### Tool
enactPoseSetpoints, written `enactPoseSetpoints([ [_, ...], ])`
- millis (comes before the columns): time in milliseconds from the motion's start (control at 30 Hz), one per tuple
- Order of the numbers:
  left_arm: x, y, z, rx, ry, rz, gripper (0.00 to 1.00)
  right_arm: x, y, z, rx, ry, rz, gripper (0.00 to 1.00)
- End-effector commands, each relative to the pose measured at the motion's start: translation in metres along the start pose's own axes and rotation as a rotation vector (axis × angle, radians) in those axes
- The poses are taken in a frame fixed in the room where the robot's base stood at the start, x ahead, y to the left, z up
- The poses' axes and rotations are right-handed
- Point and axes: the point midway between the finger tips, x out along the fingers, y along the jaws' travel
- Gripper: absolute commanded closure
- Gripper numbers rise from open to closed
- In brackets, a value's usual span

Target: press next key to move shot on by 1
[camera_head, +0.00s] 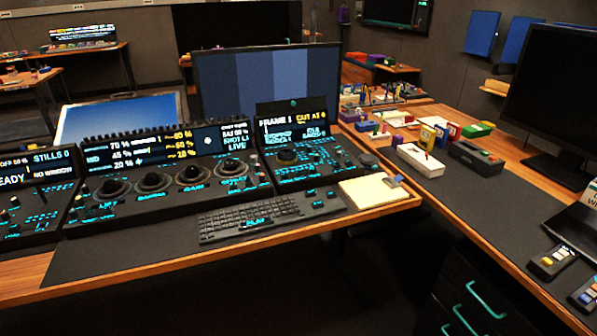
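The trackball panel (150,208) lies on the wooden desk, with several black trackballs, such as this one (190,174), in a row. Its display strip (150,149) shows yellow and white percentages and a shot readout (235,142) with the word LIVE. The key labels are too small to read, so I cannot tell which key is the task's one. Neither of my grippers is in view.
A black keyboard (250,217) with a PLAY label lies in front of the panels. A yellow notepad (374,191) lies right of it. A monitor (268,80) stands behind. Small coloured boxes (430,138) crowd the right desk; its dark mat (480,215) has bare room.

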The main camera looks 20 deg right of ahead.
Motion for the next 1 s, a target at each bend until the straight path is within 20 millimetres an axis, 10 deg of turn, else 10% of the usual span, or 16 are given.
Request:
enactPoseSetpoints([
  [267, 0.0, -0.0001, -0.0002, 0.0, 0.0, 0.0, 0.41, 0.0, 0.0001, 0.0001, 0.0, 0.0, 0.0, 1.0],
  [1000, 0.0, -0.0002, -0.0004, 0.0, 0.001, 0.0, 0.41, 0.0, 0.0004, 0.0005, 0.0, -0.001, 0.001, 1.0],
])
